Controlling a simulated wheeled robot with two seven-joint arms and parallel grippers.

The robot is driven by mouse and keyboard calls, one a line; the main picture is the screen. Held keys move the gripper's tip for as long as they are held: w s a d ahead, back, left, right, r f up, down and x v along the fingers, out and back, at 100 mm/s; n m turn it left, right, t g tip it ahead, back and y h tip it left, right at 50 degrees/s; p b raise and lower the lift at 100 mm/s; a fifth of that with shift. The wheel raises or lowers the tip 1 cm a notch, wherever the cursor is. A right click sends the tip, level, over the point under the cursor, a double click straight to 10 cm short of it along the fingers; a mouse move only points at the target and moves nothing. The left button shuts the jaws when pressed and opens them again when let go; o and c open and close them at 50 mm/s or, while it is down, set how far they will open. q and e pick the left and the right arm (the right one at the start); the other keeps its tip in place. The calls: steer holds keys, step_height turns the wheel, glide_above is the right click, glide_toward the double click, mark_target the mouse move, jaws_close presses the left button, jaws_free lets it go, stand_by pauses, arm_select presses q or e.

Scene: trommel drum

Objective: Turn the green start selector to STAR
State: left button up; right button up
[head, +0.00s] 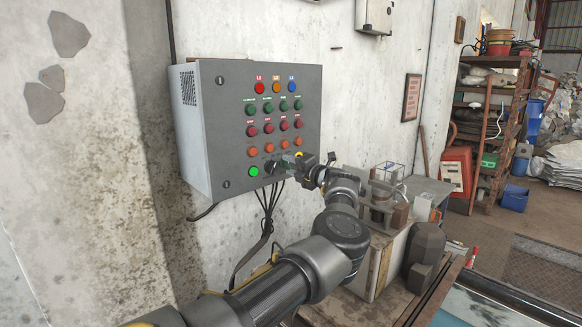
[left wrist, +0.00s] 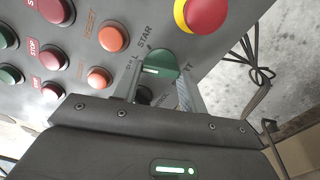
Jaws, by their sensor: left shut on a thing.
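The green start selector (left wrist: 160,60) is near the middle of the left wrist view, with a white line on its left part. The lettering STAR is above it, and partly hidden letters ending in L are to its left, close to the white line. More letters to its right are partly covered. My left gripper (left wrist: 155,92) is shut on the selector, one finger on each side. In the head view my left gripper (head: 287,163) is at the lower right of the grey control panel (head: 225,130) and covers most of the selector. My right gripper is not in view.
A red emergency button with a yellow ring (left wrist: 203,14) is close to the right of the selector. Orange buttons (left wrist: 114,37) and a black knob (left wrist: 144,96) are also close by. Cables (head: 267,215) hang below the panel. A cluttered bench (head: 385,230) stands to the right.

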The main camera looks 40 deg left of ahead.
arm_select(q)
steer(key=m, duration=0.2)
steer(key=shift+r+m+p, duration=0.1)
steer(key=shift+m+p, duration=0.2)
steer(key=m+p, duration=0.1)
steer(key=m, duration=0.3)
steer(key=shift+m, duration=0.9)
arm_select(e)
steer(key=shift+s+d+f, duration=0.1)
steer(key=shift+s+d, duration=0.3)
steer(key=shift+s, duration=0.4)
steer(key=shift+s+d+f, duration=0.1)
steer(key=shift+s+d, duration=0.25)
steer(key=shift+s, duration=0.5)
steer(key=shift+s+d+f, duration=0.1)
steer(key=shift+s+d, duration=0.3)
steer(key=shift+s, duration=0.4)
arm_select(q)
steer(key=o, duration=1)
